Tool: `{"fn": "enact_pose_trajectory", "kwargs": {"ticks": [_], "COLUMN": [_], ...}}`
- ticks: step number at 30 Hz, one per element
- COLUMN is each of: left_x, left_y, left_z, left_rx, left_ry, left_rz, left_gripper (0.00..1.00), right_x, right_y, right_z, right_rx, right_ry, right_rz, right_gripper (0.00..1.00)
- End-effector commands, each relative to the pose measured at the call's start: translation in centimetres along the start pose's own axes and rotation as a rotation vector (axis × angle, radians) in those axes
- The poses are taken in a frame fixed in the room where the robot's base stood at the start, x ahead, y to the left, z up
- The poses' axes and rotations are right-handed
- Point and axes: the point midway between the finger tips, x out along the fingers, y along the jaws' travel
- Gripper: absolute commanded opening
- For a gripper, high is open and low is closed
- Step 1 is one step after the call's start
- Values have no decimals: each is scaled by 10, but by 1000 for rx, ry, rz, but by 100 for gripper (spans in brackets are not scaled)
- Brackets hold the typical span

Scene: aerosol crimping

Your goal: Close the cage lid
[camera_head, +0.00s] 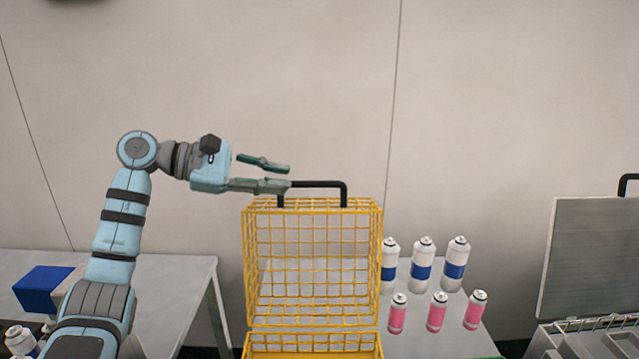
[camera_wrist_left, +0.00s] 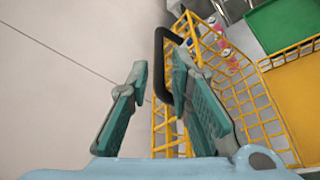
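The yellow wire cage lid (camera_head: 320,203) stands raised and open above the cage base (camera_head: 312,346). A black handle (camera_head: 322,184) sits on the lid's upper edge. My left gripper (camera_head: 288,176) is open at the handle's left end. Its lower finger overlaps the handle's corner in the picture; I cannot tell whether they touch. In the left wrist view, the handle (camera_wrist_left: 158,62) appears between the two spread fingers, near their tips, with nothing gripped. The lid wires (camera_wrist_left: 235,80) show to the right there. My right gripper is out of view.
Several white cans with blue bands (camera_head: 422,264) and pink cans (camera_head: 437,312) stand right of the lid. A grey-lidded case (camera_head: 590,260) stands open at far right. A grey table (camera_head: 175,285) with a blue box (camera_head: 43,279) is at left. A green surface (camera_wrist_left: 282,30) shows in the wrist view.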

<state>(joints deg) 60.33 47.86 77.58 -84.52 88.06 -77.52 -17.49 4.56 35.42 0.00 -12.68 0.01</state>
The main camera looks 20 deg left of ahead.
Motion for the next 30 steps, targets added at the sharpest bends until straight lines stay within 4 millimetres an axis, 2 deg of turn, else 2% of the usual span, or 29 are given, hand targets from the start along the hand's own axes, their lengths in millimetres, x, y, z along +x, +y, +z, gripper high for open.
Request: {"fn": "enact_pose_trajectory", "kwargs": {"ticks": [6, 13, 23, 24, 27, 30], "left_x": [47, 80, 88, 88, 87, 87], "left_y": [0, 0, 0, 0, 0, 0], "left_z": [2, 1, 0, 0, 0, 0], "left_rx": [-1, -2, -1, -1, -1, -1], "left_ry": [-4, -2, 0, 0, 0, 0], "left_rz": [-1, -1, 0, 0, 0, 0], "left_gripper": [20, 20, 20, 18, 2, 0], "right_x": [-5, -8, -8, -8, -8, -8], "right_y": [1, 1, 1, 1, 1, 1], "right_z": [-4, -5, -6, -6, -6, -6], "right_rx": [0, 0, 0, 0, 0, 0], "right_ry": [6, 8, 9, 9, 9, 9], "right_rz": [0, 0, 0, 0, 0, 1], "right_gripper": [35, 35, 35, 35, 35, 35]}}
